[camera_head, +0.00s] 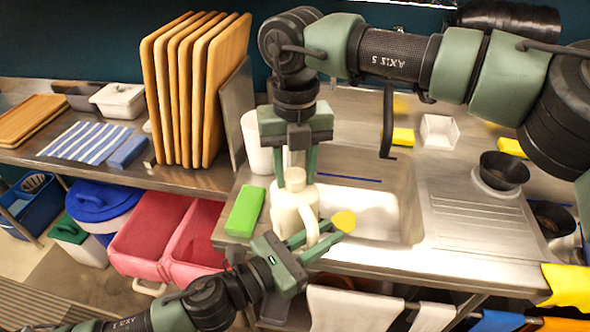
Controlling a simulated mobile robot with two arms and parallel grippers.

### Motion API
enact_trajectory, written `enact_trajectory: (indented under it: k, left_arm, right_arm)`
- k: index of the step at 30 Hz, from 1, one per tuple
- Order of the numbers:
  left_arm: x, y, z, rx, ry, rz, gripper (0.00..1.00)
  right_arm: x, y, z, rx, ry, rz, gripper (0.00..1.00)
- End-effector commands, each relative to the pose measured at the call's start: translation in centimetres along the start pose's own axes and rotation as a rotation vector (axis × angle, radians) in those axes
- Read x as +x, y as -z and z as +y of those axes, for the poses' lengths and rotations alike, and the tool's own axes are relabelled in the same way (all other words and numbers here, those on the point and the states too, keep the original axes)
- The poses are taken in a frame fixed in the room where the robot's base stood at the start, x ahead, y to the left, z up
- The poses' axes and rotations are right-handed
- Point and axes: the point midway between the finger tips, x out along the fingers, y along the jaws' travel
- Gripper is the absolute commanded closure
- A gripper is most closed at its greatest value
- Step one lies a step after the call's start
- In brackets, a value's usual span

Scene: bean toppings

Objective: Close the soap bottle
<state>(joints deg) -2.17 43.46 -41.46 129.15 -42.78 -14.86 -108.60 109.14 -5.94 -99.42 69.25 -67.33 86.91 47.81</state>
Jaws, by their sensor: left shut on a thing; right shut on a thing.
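The cream soap bottle (288,215) stands upright at the left front edge of the sink, with its handle on the right side. Its pale cap (289,180) is at the top. My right gripper (297,178) comes down from above and is shut on the cap. My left gripper (322,232) reaches in from the lower left and is shut on the bottle at its handle, low on the right side. The fingers partly hide the cap, so I cannot tell whether it is fully seated on the neck.
A green sponge (245,211) lies left of the bottle, and a yellow piece (344,221) shows by my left fingertips. A white cylindrical container (257,146) stands behind the bottle. Cutting boards (190,90) stand upright to the left. The sink basin (375,215) is to the right.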

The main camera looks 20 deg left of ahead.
Motion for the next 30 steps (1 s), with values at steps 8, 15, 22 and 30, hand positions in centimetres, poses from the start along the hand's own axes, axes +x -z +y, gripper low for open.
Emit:
enact_trajectory:
  k: [8,15,22,30]
  left_arm:
    - [0.0,-0.2,-0.3,0.004,0.007,-0.005,1.00]
    - [0.0,-0.2,-0.2,0.004,0.004,-0.005,1.00]
    - [0.0,-0.2,-0.1,0.004,0.003,-0.005,1.00]
    - [0.0,-0.2,-0.1,0.004,0.002,-0.005,1.00]
  right_arm:
    - [-0.1,-0.2,0.0,0.154,-0.003,-0.008,0.58]
    - [-0.1,-0.1,0.0,0.151,-0.002,-0.005,0.38]
    - [-0.5,-0.1,0.0,0.150,-0.001,-0.005,0.38]
    - [-5.2,-0.2,0.0,0.152,-0.002,-0.008,0.38]
